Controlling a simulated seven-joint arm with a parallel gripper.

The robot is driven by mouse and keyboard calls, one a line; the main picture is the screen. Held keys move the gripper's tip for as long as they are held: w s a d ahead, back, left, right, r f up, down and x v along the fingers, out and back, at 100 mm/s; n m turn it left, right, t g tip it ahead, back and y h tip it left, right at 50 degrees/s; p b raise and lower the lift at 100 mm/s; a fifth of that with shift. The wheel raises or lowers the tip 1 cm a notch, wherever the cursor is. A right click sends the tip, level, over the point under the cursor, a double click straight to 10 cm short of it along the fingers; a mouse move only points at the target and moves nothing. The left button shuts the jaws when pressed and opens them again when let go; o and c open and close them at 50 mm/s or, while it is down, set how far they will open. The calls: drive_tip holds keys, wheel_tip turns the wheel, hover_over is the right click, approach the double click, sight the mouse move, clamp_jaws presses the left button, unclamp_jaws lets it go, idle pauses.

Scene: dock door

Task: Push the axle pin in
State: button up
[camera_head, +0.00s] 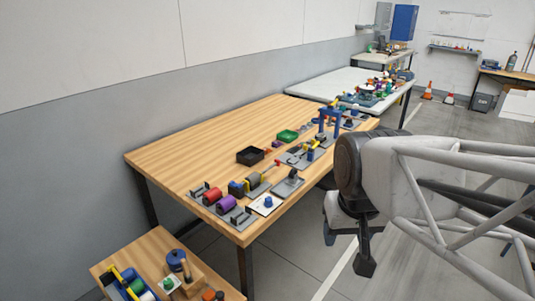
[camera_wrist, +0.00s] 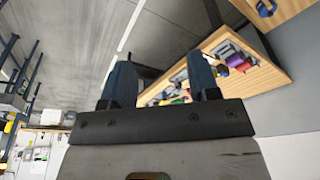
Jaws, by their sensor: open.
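I cannot pick out the axle pin for certain at this size. Several small fixtures stand along the front half of the wooden workbench (camera_head: 180,155) in the head view. Among them are a red cylinder (camera_head: 212,196) and a purple cylinder (camera_head: 226,204) on grey plates, and a white plate (camera_head: 266,205) with a blue knob. My gripper's two dark fingers (camera_wrist: 160,85) are apart and empty in the wrist view. My arm is right of the workbench in the head view, with the gripper away from the fixtures.
A lower wooden table (camera_head: 135,248) with more parts is at bottom left. A white table (camera_head: 310,85) with clutter stands behind. The bench's back left is clear. Orange cones (camera_head: 427,90) stand on the far floor.

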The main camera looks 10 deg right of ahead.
drive_tip(key=w+r+m, duration=0.1)
drive_tip(key=w+r, duration=0.1)
drive_tip(key=w, duration=0.7)
drive_tip(key=w+r+m, duration=0.1)
drive_tip(key=w+r, duration=0.1)
drive_tip(key=w, duration=0.7)
drive_tip(key=m+g, duration=0.3)
drive_tip(key=m, duration=0.3)
hover_over(277, 160)
wheel_tip(277, 160, down, 20)
drive_tip(key=shift+s+d, duration=0.1)
drive_tip(key=shift+s, duration=0.05)
drive_tip(key=shift+w+f, duration=0.4)
drive_tip(key=shift+f, duration=3.9)
